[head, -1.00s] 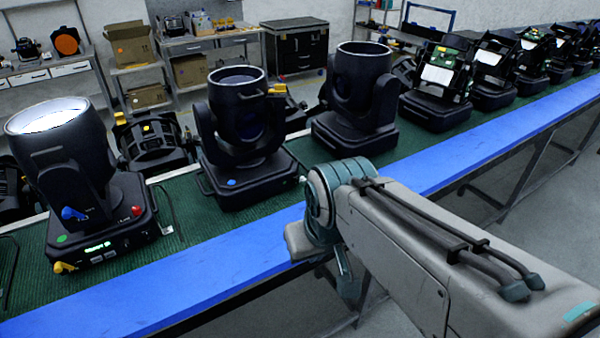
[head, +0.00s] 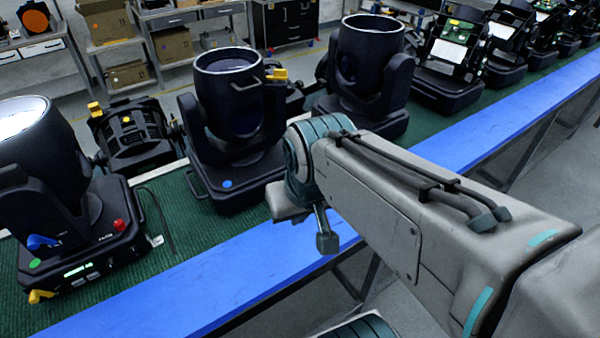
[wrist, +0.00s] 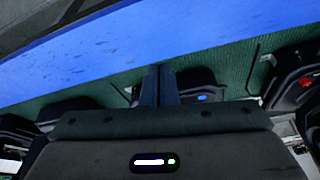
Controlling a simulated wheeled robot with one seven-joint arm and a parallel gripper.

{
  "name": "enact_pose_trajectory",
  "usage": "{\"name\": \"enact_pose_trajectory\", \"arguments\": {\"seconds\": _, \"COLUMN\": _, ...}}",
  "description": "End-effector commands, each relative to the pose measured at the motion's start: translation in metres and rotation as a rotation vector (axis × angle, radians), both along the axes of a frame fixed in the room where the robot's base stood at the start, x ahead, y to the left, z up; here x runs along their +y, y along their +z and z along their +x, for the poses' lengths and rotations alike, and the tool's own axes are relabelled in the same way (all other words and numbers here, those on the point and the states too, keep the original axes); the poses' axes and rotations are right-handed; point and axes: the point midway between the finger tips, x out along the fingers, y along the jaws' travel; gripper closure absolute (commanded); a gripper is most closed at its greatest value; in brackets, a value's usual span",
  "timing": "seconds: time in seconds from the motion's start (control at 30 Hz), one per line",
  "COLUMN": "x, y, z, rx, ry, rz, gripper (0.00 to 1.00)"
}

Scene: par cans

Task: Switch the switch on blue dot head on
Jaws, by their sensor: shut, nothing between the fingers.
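The blue dot head is a black moving-head light (head: 232,135) in the middle of the head view, upright on the green bench top. Its blue dot (head: 227,184) is on the front of the base. In the wrist view its base (wrist: 195,82) and the blue dot (wrist: 203,97) show just right of the fingers. I cannot make out its switch in either view. My gripper (wrist: 160,70) is shut and empty, seemingly above the bench near this head's base; I cannot tell the gap. Part of the base is hidden behind the gripper.
A green-dot head (head: 60,205) with a lit display, red knob and yellow lever stands at left. Another black head (head: 365,75) stands to the right, with opened units beyond. The blue bench edge (head: 215,290) runs along the front. Open floor lies in front.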

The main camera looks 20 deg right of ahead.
Motion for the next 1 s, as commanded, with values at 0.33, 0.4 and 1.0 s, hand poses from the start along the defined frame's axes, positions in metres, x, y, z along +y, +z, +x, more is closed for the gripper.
{"name": "enact_pose_trajectory", "arguments": {"seconds": 0.33, "x": -0.049, "y": -0.031, "z": 0.071, "rx": -0.010, "ry": -0.685, "rz": 0.308, "gripper": 1.00}}
{"name": "enact_pose_trajectory", "arguments": {"seconds": 0.4, "x": -0.064, "y": -0.034, "z": 0.086, "rx": -0.014, "ry": -0.831, "rz": 0.376, "gripper": 1.00}}
{"name": "enact_pose_trajectory", "arguments": {"seconds": 1.0, "x": -0.107, "y": -0.033, "z": 0.119, "rx": -0.022, "ry": -1.226, "rz": 0.569, "gripper": 1.00}}
